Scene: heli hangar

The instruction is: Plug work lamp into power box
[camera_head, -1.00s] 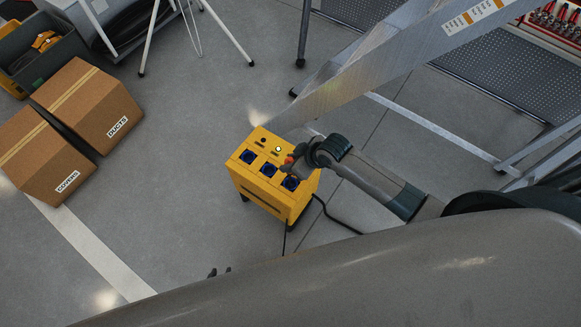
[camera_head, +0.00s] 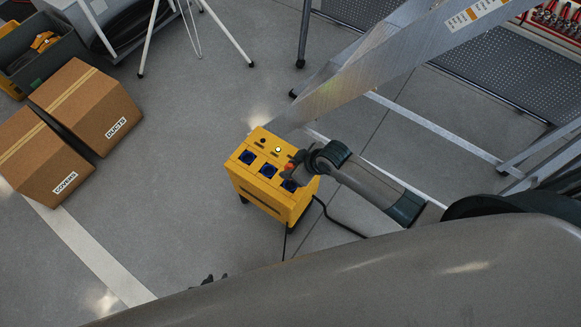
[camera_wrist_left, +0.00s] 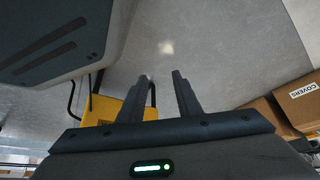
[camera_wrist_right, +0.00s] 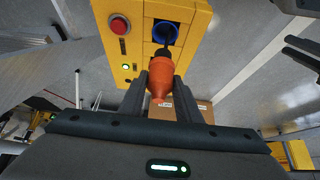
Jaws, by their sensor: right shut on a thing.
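The yellow power box (camera_head: 284,204) stands on the floor with several blue sockets on its top. My right gripper (camera_head: 290,172) is over the box's right part. In the right wrist view it (camera_wrist_right: 160,92) is shut on an orange plug (camera_wrist_right: 160,80). The plug's dark front end overlaps a blue socket (camera_wrist_right: 165,32); I cannot tell whether it is inserted. A red button (camera_wrist_right: 120,25) and a green light are beside that socket. My left gripper (camera_wrist_left: 163,95) is open and empty, its fingertips (camera_head: 213,279) barely showing past my body in the head view. The lamp is not clearly identifiable.
A metal ladder (camera_head: 375,70) stands right behind the box. Two cardboard boxes (camera_head: 85,105) and a grey bin (camera_head: 45,60) are at left. White stand legs (camera_head: 225,35) are at the top. A black cable (camera_head: 340,222) lies right of the box. The floor left of it is clear.

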